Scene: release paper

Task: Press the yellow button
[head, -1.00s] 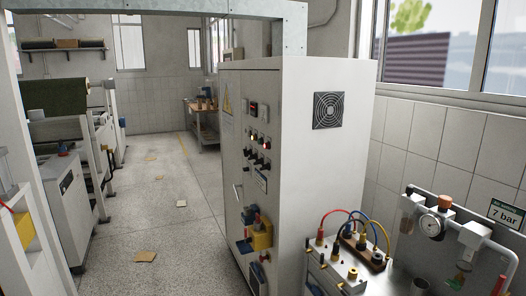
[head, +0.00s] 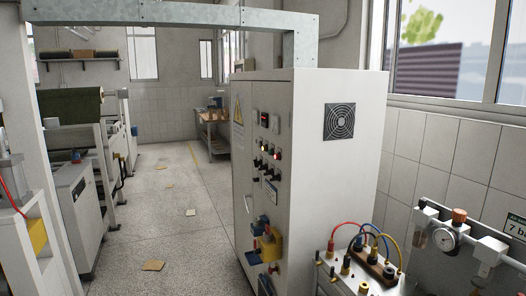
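No yellow button can be made out for certain. The grey control cabinet (head: 335,170) stands upright in the middle, its narrow door face turned left. The door carries a display, a lit red lamp (head: 277,155) and several small dark knobs or switches, too small to tell apart. Low on the door is a yellow box (head: 271,247) with blue and red parts beside it; whether it bears a button is unclear. My gripper is not in view.
A metal bench box (head: 345,284) with coloured cables stands at the lower right, beside a pressure gauge panel (head: 446,240). White machines (head: 82,205) line the left. The speckled floor aisle (head: 180,230) between is open, with paper scraps (head: 153,266) on it.

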